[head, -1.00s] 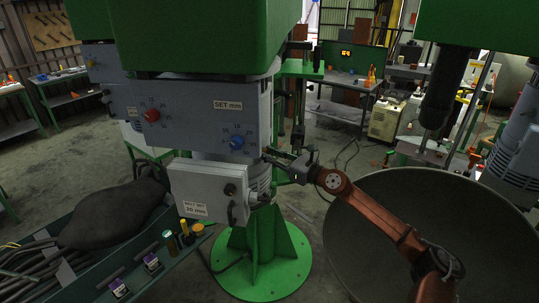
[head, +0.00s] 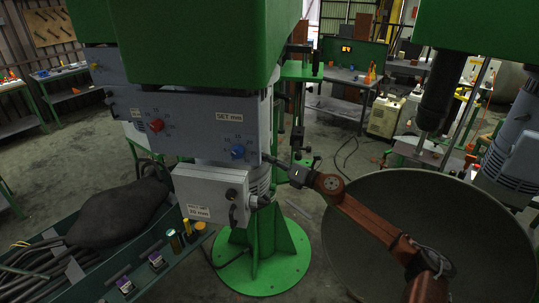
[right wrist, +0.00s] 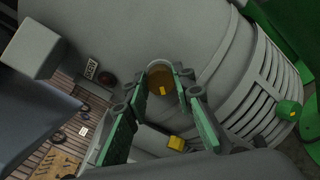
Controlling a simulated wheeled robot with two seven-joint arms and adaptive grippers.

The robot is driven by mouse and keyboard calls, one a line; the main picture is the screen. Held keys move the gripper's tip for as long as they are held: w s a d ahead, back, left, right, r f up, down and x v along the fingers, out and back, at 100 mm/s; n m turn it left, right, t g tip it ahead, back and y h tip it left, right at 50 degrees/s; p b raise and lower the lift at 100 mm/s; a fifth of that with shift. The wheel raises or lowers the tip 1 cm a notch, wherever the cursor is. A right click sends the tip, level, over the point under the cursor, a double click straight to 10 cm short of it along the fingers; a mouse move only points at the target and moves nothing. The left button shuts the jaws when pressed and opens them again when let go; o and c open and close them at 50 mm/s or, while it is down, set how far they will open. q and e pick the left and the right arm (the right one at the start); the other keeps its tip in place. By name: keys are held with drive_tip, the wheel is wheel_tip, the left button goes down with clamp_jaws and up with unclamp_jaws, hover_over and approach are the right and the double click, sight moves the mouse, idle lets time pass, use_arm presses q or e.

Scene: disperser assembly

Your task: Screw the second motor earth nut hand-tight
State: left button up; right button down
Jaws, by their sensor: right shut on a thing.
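My right gripper (head: 276,162) reaches in from the right to the side of the grey motor housing (head: 258,184), behind the control panel. In the right wrist view its two green-padded fingers (right wrist: 164,80) point at the housing (right wrist: 185,35). They are shut on a small brass-coloured piece (right wrist: 161,82), taken as the motor earth nut, with a yellow mark on it. The piece sits against the housing between the fingertips. Its thread and how far it is seated cannot be seen. In the head view the nut is too small to make out. My left gripper is not in view.
The grey panel with red and blue knobs (head: 237,152) and the white switch box (head: 200,190) stand close left of the gripper. A tray (head: 187,258) with cables and small parts is at the lower left.

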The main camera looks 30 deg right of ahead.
drive_tip(key=shift+d+f+m+p, duration=0.1)
drive_tip(key=shift+m+p, duration=5.8)
drive_tip(key=shift+m, duration=1.8)
drive_tip(key=c, duration=1.6)
unclamp_jaws()
drive_tip(key=shift+f, duration=0.1)
